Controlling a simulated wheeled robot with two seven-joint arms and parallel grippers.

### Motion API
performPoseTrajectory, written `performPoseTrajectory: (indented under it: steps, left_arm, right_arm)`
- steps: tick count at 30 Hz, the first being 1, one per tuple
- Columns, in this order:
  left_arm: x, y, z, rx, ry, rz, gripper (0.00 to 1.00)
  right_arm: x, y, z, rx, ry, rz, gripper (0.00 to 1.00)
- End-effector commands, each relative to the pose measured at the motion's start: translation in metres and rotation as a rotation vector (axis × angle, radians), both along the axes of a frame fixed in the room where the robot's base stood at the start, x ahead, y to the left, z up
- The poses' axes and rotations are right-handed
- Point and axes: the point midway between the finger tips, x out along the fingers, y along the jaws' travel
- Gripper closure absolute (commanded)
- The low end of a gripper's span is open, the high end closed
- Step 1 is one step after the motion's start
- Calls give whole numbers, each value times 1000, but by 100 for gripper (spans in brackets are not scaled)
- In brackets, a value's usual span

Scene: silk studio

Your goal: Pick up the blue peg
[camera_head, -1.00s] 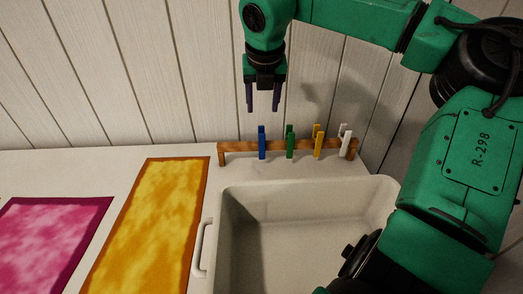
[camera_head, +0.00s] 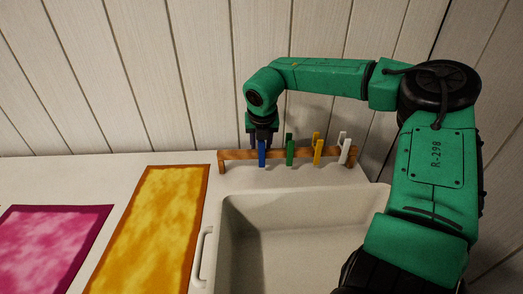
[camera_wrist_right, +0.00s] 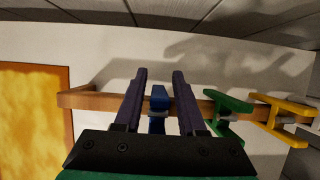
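The blue peg (camera_head: 262,154) is clipped upright on a wooden rail (camera_head: 234,155) at the back of the table. My right gripper (camera_head: 264,140) is directly above and around the top of the blue peg. In the right wrist view, the blue peg (camera_wrist_right: 158,100) stands between the two dark fingers of my right gripper (camera_wrist_right: 160,78). The fingers are open, with a gap visible on each side of the peg. My left gripper is not in view.
Green (camera_head: 290,151), yellow (camera_head: 317,150) and white (camera_head: 344,149) pegs are clipped along the rail to the right. A pale basin (camera_head: 225,232) stands in front. Yellow cloth (camera_head: 158,222) and pink cloth (camera_head: 50,245) in frames lie on the left.

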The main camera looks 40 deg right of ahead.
Motion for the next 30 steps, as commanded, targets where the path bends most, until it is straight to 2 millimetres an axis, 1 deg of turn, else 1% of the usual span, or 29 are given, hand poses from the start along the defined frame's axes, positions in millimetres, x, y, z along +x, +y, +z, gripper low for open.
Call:
performPoseTrajectory:
  steps: [1, 2, 3, 13, 17, 20, 23, 28, 30]
  left_arm:
    - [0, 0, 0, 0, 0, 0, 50]
    - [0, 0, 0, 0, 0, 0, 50]
    - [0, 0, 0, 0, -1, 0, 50]
    - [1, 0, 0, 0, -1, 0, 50]
    - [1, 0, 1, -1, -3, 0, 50]
    - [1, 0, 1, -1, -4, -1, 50]
    - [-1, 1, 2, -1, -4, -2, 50]
    - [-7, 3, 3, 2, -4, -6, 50]
    - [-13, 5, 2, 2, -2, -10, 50]
  right_arm:
    - [0, 0, 0, 0, 0, 0, 85]
    - [0, 0, 0, 0, 0, 0, 96]
    - [0, 0, 0, 0, 0, 0, 100]
    - [0, 0, 2, -1, 1, 0, 100]
    - [1, 0, 13, -1, -2, 0, 100]
    - [0, 0, 29, -1, -3, -1, 100]
    - [1, 0, 53, -2, -4, -1, 100]
    - [0, 0, 100, -3, -4, -2, 100]
    - [0, 0, 120, -3, -4, -2, 100]
